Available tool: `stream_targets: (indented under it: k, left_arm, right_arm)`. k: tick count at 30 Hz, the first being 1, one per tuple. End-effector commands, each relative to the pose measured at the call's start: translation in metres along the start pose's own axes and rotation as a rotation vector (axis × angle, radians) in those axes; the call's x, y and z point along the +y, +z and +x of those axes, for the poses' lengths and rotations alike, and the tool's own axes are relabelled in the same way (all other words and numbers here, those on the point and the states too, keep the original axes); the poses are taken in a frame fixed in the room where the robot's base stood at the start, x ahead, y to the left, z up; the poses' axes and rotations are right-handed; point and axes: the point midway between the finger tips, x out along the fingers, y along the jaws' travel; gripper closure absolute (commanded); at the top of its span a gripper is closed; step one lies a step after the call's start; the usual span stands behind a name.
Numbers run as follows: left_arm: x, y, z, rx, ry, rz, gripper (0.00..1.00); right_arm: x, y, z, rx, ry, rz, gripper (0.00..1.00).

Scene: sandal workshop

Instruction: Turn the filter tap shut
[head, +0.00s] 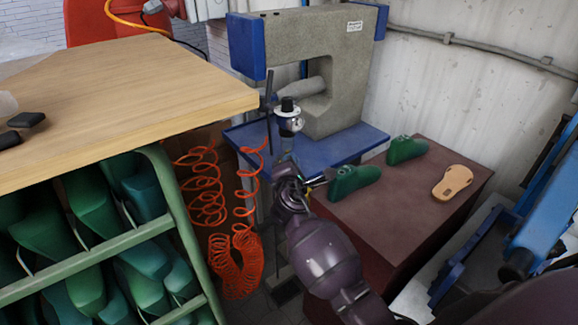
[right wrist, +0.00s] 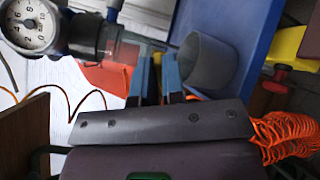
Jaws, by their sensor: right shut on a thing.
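The air filter unit, with a black top and a round dial gauge (head: 289,122), stands at the front of the press in the head view. In the right wrist view the dial gauge (right wrist: 30,27) is at upper left and a grey filter bowl (right wrist: 208,64) is right of the fingers. My right gripper (right wrist: 157,66) is at the filter unit, its two blue fingers close together on a small part with some yellow showing, apparently the filter tap. The fingers hide most of the tap. In the head view my right gripper (head: 287,172) is just below the gauge. My left gripper is not in view.
A grey press (head: 345,75) with blue ends stands behind. Coiled orange hoses (head: 240,262) hang left of my right gripper. A brown bench (head: 415,200) carries green lasts (head: 352,181) and a tan sole (head: 453,183). A wooden table (head: 130,85) is left.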

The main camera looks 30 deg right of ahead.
Motion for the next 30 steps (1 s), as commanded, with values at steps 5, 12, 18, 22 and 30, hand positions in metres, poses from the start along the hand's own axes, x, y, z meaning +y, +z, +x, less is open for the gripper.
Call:
stream_targets:
  k: [5,12,18,22,30]
  left_arm:
    - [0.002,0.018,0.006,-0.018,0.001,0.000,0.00]
    - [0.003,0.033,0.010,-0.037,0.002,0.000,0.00]
    - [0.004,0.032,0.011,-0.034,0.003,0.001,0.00]
    - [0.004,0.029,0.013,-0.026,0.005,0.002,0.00]
    - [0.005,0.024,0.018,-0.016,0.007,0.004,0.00]
  right_arm:
    - [-0.006,-0.003,-0.001,0.001,-0.004,0.161,1.00]
    - [-0.008,-0.003,-0.001,0.001,-0.004,0.343,1.00]
    - [-0.009,-0.003,-0.001,0.000,-0.005,0.446,1.00]
    - [-0.008,-0.003,-0.001,0.001,-0.003,0.488,1.00]
    - [-0.007,-0.003,0.000,0.001,-0.003,0.523,1.00]
